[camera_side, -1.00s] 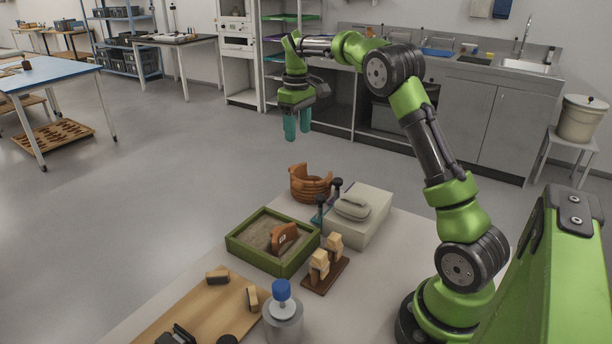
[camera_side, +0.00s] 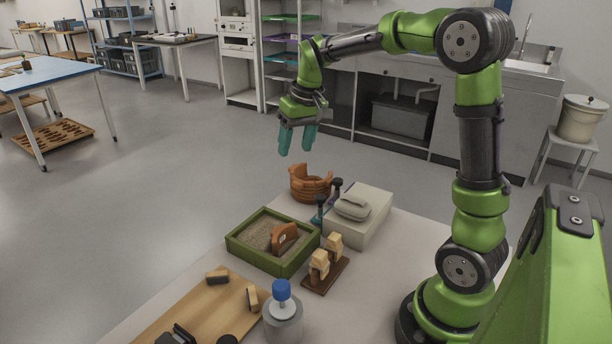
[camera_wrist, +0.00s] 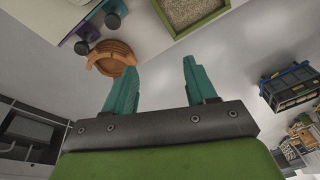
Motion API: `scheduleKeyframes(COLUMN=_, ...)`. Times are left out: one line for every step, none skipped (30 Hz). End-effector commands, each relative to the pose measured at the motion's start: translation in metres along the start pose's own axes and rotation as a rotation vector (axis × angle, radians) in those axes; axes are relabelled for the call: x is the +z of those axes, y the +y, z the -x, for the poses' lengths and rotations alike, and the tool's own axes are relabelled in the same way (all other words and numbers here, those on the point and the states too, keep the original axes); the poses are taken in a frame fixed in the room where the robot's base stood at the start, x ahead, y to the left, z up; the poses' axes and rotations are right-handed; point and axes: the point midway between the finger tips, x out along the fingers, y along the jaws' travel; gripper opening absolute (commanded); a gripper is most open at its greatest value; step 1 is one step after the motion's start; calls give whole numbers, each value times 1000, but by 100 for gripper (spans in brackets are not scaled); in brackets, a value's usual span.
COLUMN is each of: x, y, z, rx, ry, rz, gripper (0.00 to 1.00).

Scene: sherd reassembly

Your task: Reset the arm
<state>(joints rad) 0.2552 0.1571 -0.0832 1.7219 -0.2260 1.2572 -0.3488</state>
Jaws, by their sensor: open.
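My gripper (camera_side: 297,140) hangs in the air above the far end of the table, its teal fingers pointing down, open and empty. In the wrist view the two teal fingers (camera_wrist: 162,85) stand wide apart with bare floor between them. Below it, an orange broken clay vessel (camera_side: 310,186) stands at the far table edge; it also shows in the wrist view (camera_wrist: 112,58), left of the fingers. An orange sherd (camera_side: 285,238) stands upright in the sand of a green-framed tray (camera_side: 250,257), apart from my gripper.
A white block with a grey pad (camera_side: 352,207) and dark-knobbed clamps (camera_side: 320,203) stand right of the vessel. A brown stand with pale wooden clamps (camera_side: 325,275), a blue-capped bottle (camera_side: 282,310) and a wooden board (camera_side: 200,315) are nearer. Air around my gripper is clear.

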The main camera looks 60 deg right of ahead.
Motion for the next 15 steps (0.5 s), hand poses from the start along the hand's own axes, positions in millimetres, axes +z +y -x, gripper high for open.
scheduleKeyframes(x=21, y=-14, z=10, rx=-25, ry=34, rz=-12, gripper=56)
scheduleKeyframes(x=32, y=-20, z=14, rx=-39, ry=52, rz=-24, gripper=56)
scheduleKeyframes(x=48, y=-29, z=18, rx=-60, ry=76, rz=-37, gripper=56)
scheduleKeyframes(x=60, y=-35, z=22, rx=-74, ry=94, rz=-46, gripper=56)
scheduleKeyframes(x=72, y=-40, z=24, rx=-90, ry=111, rz=-55, gripper=56)
scheduleKeyframes(x=89, y=-47, z=27, rx=-111, ry=134, rz=-63, gripper=56)
scheduleKeyframes(x=101, y=-51, z=29, rx=-126, ry=150, rz=-68, gripper=56)
scheduleKeyframes(x=113, y=-55, z=31, rx=-142, ry=166, rz=-71, gripper=56)
scheduleKeyframes(x=128, y=-60, z=32, rx=-162, ry=187, rz=-74, gripper=56)
scheduleKeyframes(x=140, y=-63, z=33, rx=-177, ry=202, rz=-73, gripper=56)
scheduleKeyframes(x=150, y=-65, z=34, rx=-192, ry=216, rz=-73, gripper=56)
scheduleKeyframes(x=163, y=-68, z=35, rx=-209, ry=234, rz=-66, gripper=56)
scheduleKeyframes(x=171, y=-70, z=35, rx=-221, ry=245, rz=-60, gripper=56)
scheduleKeyframes(x=179, y=-71, z=36, rx=-232, ry=256, rz=-52, gripper=56)
scheduleKeyframes(x=188, y=-73, z=36, rx=-244, ry=269, rz=-37, gripper=56)
